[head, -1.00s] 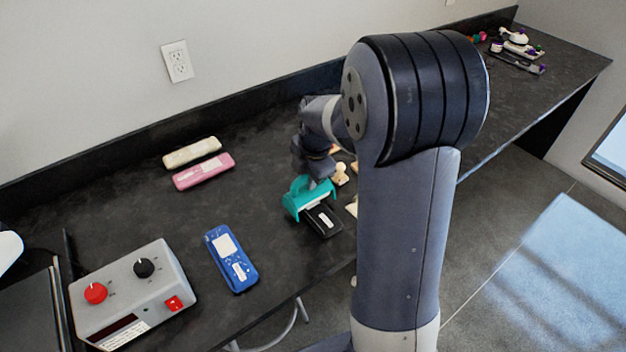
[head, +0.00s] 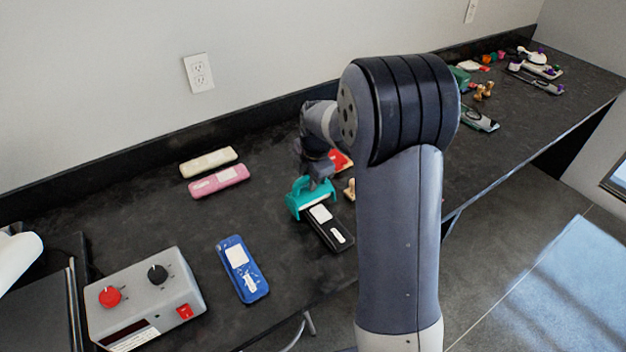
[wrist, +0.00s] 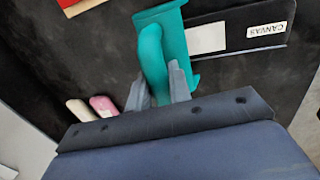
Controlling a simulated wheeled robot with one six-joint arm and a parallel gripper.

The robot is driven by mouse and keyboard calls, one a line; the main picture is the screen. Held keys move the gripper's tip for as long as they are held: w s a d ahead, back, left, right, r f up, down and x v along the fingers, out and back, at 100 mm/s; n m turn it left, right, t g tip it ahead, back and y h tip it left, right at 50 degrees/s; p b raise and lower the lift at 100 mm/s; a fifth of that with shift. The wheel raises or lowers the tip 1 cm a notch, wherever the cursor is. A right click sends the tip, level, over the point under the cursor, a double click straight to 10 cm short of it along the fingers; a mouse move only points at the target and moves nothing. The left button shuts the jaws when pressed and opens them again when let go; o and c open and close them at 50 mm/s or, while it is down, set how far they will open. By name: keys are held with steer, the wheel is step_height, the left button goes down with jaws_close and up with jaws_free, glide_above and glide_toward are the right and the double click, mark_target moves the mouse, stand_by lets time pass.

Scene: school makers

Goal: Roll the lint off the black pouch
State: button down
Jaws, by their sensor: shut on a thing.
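The black pouch (head: 330,236) lies flat on the dark counter in the head view, with a white patch and a small label. The wrist view shows the pouch (wrist: 240,35) with its label reading CANVAS. My gripper (wrist: 158,76) is shut on the handle of a teal roller (wrist: 178,42). In the head view my gripper (head: 318,182) holds the teal roller (head: 300,197) at the far-left end of the pouch. I cannot tell whether the roller touches the pouch. No loose lint can be made out on its visible part.
A blue case (head: 243,270), a pink case (head: 219,181) and a cream case (head: 208,161) lie to the left. A grey control box (head: 145,297) stands at front left. A red item (head: 340,160) and small wooden figures (head: 349,190) are close behind my gripper. The counter's front edge is near.

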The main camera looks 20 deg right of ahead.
steer(key=shift+r, duration=0.1)
steer(key=shift+r+p, duration=2.45)
steer(key=shift+r, duration=1.05)
